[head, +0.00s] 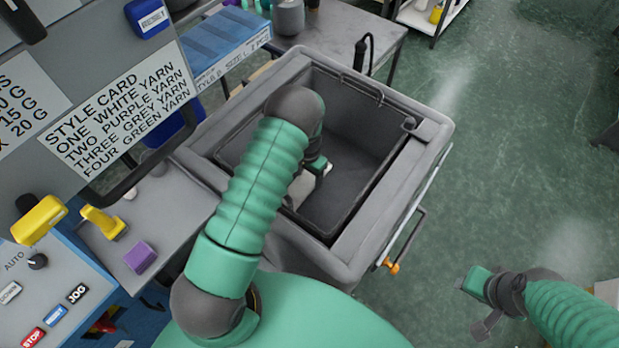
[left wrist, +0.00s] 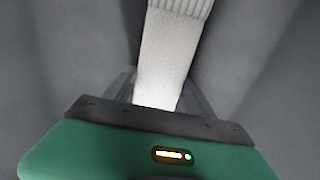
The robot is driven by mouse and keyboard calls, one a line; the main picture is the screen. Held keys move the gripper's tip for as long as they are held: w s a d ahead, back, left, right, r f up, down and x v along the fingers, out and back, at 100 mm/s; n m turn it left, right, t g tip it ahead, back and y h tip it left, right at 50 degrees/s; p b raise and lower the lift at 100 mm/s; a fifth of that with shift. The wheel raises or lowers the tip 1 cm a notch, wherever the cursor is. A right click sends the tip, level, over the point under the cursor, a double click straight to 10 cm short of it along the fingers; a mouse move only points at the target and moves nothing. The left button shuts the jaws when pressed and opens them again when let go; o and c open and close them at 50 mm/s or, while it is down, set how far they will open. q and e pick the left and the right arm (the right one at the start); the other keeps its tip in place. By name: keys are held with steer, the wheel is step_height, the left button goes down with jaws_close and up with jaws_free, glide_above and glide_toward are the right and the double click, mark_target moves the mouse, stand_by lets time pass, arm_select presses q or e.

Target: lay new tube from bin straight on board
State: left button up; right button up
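A white ribbed knit tube (left wrist: 172,50) lies in the grey bin (head: 432,127), pale against its dark inside. In the head view only a small part of the tube (head: 299,191) shows beside my left gripper (head: 318,170), which is down inside the bin. In the left wrist view the tube runs between my left gripper's two fingers (left wrist: 160,88), one close at each edge. I cannot tell whether they press on it. My right gripper (head: 482,306) is at the lower right, over the floor and away from the bin; its fingers are unclear. I cannot make out the board.
A control panel (head: 60,290) with buttons and a style card (head: 118,118) are at the left. A purple block (head: 140,257) and yellow pieces (head: 103,222) sit near it. A table (head: 340,35) stands behind the bin. The green floor at the right is open.

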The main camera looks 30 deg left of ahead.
arm_select(q)
steer(key=shift+d+r, duration=0.1)
steer(key=shift+d, duration=0.2)
steer(key=c, duration=0.7)
steer(key=shift+a, duration=0.1)
steer(key=shift+c, duration=0.2)
steer(key=shift+a, duration=0.1)
